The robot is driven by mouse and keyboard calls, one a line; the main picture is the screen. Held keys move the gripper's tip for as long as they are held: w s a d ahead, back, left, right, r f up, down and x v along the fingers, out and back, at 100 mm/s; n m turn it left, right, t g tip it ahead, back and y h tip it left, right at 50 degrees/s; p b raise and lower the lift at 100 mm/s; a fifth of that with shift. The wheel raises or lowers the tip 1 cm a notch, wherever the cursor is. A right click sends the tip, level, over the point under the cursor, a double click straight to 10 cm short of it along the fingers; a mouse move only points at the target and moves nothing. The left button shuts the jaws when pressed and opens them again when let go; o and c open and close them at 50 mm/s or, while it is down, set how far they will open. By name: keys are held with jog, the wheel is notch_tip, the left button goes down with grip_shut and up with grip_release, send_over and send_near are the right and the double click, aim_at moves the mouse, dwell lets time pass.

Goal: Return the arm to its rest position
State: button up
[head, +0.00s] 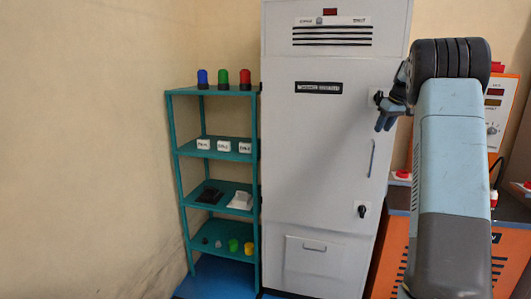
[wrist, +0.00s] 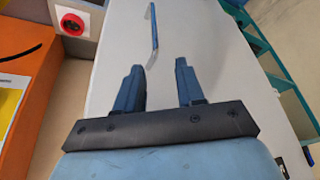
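My gripper (head: 388,115) is at the upper right in the head view, in front of the right side of the tall grey cabinet (head: 320,150). My blue-grey arm rises from the lower right and bends over at the top. In the wrist view, the two dark fingers of my gripper (wrist: 160,85) stand apart with nothing between them. The cabinet front (wrist: 200,45) lies beyond them, with its long door handle (wrist: 154,28) ahead of the left finger. I cannot tell the exact gap between gripper and cabinet.
A teal shelf (head: 213,154) left of the cabinet holds blue, green and red lamps, small labelled boxes and other parts. An orange machine (head: 395,250) stands at the right, partly behind my arm. The left wall is bare.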

jog(key=s+a+r+m, duration=0.1)
jog(key=s+a+r, duration=0.3)
jog(key=s+a, duration=0.7)
jog(key=s+a+r+m, duration=0.1)
jog(key=s+a+r, duration=0.3)
jog(key=s+a, duration=0.75)
jog(key=s+a+f, duration=0.2)
jog(key=s+f, duration=0.1)
jog(key=s, duration=0.6)
jog(key=s+a+f+t, duration=0.1)
jog(key=s+a+f, duration=0.2)
jog(key=s, duration=0.6)
jog(key=s+a+f+h, duration=0.1)
jog(key=s+a+f, duration=0.1)
jog(key=s+f, duration=0.3)
jog(key=shift+s+a+m, duration=0.3)
jog(key=shift+s+m, duration=0.1)
jog(key=shift+s, duration=1.7)
jog(key=shift+f, duration=0.1)
